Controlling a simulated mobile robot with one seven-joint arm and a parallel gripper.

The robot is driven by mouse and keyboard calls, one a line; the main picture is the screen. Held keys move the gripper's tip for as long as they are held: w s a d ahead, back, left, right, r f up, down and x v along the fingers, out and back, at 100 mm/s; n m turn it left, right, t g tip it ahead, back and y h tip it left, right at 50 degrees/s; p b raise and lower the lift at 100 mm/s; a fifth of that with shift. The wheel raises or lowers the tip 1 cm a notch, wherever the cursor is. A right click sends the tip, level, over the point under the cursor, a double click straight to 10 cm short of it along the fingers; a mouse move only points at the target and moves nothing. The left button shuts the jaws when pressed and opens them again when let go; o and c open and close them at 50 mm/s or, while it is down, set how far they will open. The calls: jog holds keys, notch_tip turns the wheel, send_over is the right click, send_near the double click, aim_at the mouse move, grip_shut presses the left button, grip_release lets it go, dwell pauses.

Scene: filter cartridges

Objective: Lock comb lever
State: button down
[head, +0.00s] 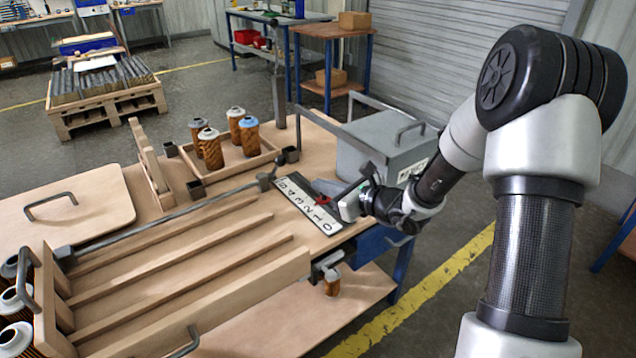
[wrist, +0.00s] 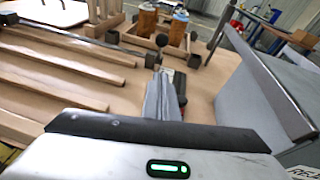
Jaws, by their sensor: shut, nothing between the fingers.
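My gripper (head: 334,194) is low over the table's right end, beside a white numbered scale plate (head: 297,203). In the wrist view its fingers (wrist: 162,84) are closed together and hold nothing. A small red part (head: 323,200) sits on the plate just by the fingertips; my gripper partly hides it, and I cannot tell whether they touch. A long grey bar (head: 165,217) crosses above the wooden lanes and ends at a dark joint near the plate. I cannot tell which of these is the comb lever.
A grey lidded box (head: 385,150) with a handle stands close to the right of my gripper. A wooden tray (head: 225,170) holds several orange cartridges behind the bar. Wooden lanes (head: 180,262) lie to the left. One cartridge (head: 332,280) is below the lanes' right end.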

jog(key=w+a+b, duration=0.1)
jog(key=w+a, duration=0.6)
jog(key=w, duration=0.1)
jog(key=shift+a+f+b, duration=0.15)
jog(key=shift+b, duration=0.2)
